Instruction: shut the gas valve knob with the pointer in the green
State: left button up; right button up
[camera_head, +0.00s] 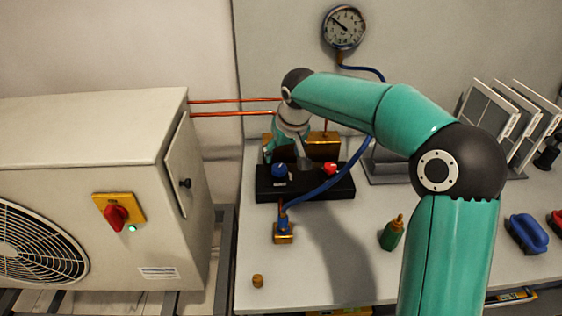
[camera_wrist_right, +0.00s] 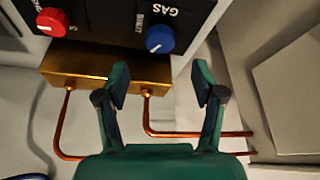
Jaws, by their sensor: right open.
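The blue gas knob (camera_head: 280,170) stands on the black manifold box (camera_head: 311,190). It also shows in the right wrist view (camera_wrist_right: 160,39), under the upside-down word GAS and beside the word SHUT, with a pale mark on its near side. The round gauge (camera_head: 344,27) hangs on the wall; its dark pointer leans to the upper left, and I cannot make out a green band. My right gripper (camera_wrist_right: 161,83) is open and empty, its fingertips over the brass block, apart from the knob. In the head view the wrist partly hides the gripper. My left gripper is out of view.
A red knob (camera_head: 330,168) sits right of the blue one. The brass block (camera_wrist_right: 90,66) with copper pipes lies behind. A blue hose (camera_head: 335,185) crosses the box front. A green bottle (camera_head: 392,233) stands on the bench. The outdoor unit (camera_head: 90,130) fills the left.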

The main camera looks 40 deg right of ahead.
jog(key=shift+v, duration=2.2)
